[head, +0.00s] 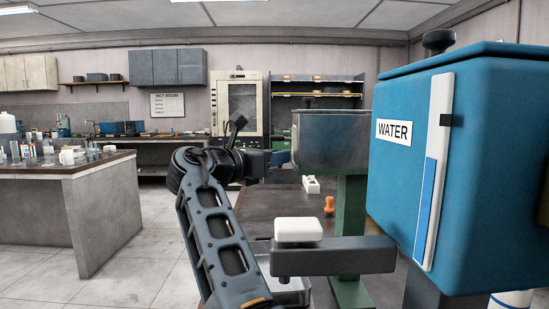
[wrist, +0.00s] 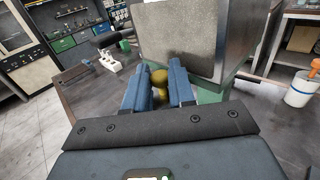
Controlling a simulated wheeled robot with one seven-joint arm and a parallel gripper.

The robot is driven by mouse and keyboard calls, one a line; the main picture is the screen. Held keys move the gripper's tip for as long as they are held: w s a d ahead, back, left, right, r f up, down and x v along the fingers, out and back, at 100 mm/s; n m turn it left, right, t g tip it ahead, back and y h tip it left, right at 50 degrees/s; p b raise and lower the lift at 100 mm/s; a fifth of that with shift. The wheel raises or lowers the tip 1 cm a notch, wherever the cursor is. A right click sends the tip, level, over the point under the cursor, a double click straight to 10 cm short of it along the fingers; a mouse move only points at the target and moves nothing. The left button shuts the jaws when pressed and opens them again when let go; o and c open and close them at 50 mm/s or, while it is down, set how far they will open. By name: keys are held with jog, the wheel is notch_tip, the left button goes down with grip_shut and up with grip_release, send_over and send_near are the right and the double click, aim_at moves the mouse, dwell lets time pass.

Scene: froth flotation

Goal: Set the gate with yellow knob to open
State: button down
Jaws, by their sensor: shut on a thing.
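The yellow knob (wrist: 159,79) shows in the wrist view between the two blue fingers of my gripper (wrist: 160,86), in front of the grey metal tank (wrist: 178,38). My gripper is shut on the knob. In the head view my gripper (head: 281,157) reaches to the left side of the same metal tank (head: 335,145), which stands on a green post. The knob is hidden there by my gripper. The gate itself cannot be made out, so its position cannot be told.
A blue WATER tank (head: 480,150) fills the right of the head view. A dark bracket with a white block (head: 298,230) juts out in front of it. An orange stopper (head: 329,205) and a white rack (head: 311,185) are on the dark bench. Open floor lies left.

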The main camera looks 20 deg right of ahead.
jog(key=s+p, duration=0.2)
jog(key=s+a+p, duration=0.1)
jog(key=p, duration=0.1)
jog(key=shift+s+a+f, duration=0.1)
jog(key=shift+s+a, duration=0.05)
jog(key=shift+s, duration=0.2)
jog(key=c, duration=1)
grip_release()
jog(key=shift+s+a, duration=0.1)
jog(key=v, duration=0.7)
jog(key=shift+s+a+b, duration=0.15)
jog(key=shift+a+b, duration=0.15)
jog(key=shift+b, duration=0.1)
